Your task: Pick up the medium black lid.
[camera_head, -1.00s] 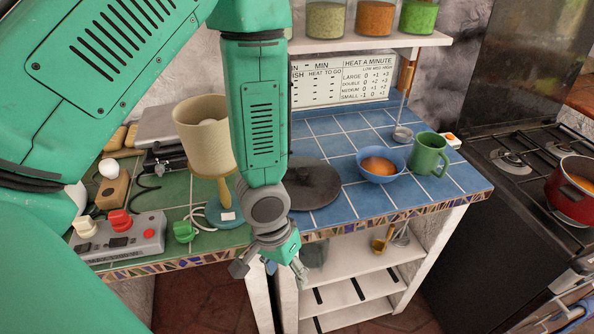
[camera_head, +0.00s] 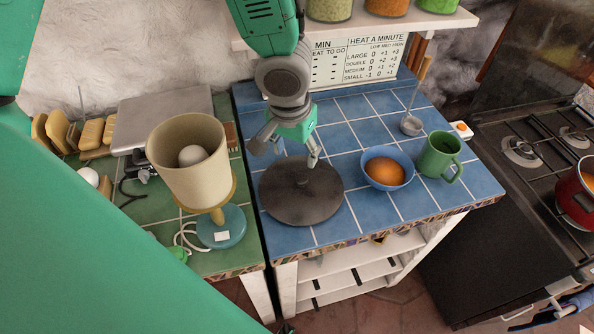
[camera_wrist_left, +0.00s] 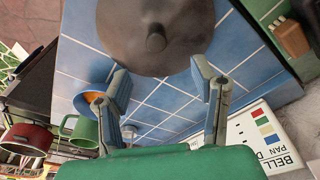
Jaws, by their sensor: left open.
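The black lid (camera_head: 300,198) is a dark round disc lying flat on the blue-tiled counter, with a small knob at its middle. It also shows at the top of the left wrist view (camera_wrist_left: 158,45), its knob facing the camera. My left gripper (camera_head: 286,160) is above the lid's far edge, with its fingers pointing down. In the left wrist view the two fingers (camera_wrist_left: 162,75) are spread wide and empty, with the knob beyond them and between their lines. My right gripper is not in view.
A blue bowl (camera_head: 393,184) with an orange-brown item and a green mug (camera_head: 438,158) stand right of the lid. A beige lamp (camera_head: 183,165) stands to its left. A shelf (camera_head: 365,30) with jars is behind. The stove (camera_head: 520,175) is at right.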

